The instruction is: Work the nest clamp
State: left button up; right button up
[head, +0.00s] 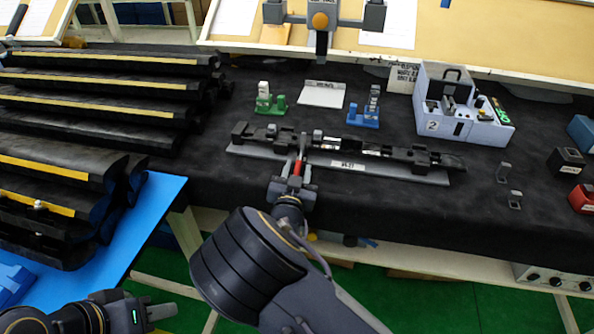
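The nest (400,174) is a long grey plate with a white label on the black bench. A long dark trim piece (380,150) with shiny sections lies along it between black blocks. The clamp's red handle (297,168) stands at the nest's front edge, left of the label. My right gripper (296,165) reaches it from the front, its narrow fingers close on both sides of the red handle, seemingly shut on it. The fingers and handle partly hide the clamp's base. My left gripper (160,312) is at the bottom left, away from the bench; its finger gap is unclear.
Behind the nest stand a green fixture (270,100), a white plate (322,94) and a blue fixture (366,110). A grey station marked 2 (455,120) is at right. Black padded racks (100,100) fill the left. Small grey clips (515,199) and boxes (566,161) lie right.

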aim_at(297, 169)
grip_shut()
jog(key=shift+s+r+g+p, duration=0.1)
jog(key=shift+r+g+p, duration=0.35)
jog(key=shift+p, duration=0.4)
notch_tip(297, 169, up, 4)
jog(key=g+y+p, duration=0.1)
jog(key=g+p, duration=0.1)
jog(key=p, duration=0.5)
jog(key=g+p, duration=0.3)
jog(key=p, duration=0.4)
jog(key=shift+f+y, duration=0.2)
jog(key=shift+y, duration=0.2)
jog(key=shift+f+g+p, duration=0.15)
jog(key=shift+g+p, duration=0.2)
jog(key=shift+p, duration=0.25)
